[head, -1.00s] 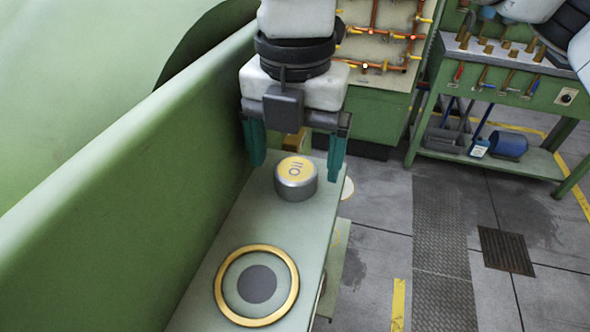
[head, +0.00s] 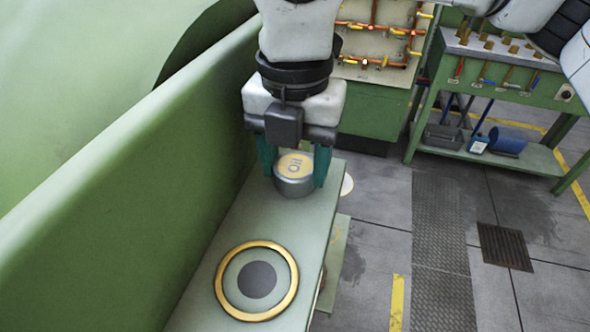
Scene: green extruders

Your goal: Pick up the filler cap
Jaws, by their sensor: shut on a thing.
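The filler cap (head: 294,187) is a short silver cylinder with a yellow top marked in dark lettering. It is upright on or just above the narrow green ledge; I cannot tell whether there is a gap under it. My gripper (head: 294,177) points down over it, with teal fingers shut on its left and right sides. The fingers hide parts of the cap's sides. Nearer on the same ledge is a brass-rimmed round port (head: 292,296) with a dark grey centre.
A tall green wall (head: 120,210) runs along the ledge (head: 215,235) on the left. A green workbench (head: 500,90) with valves and tools stands at the back right. A dark floor grate (head: 505,247) lies in the open grey floor to the right.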

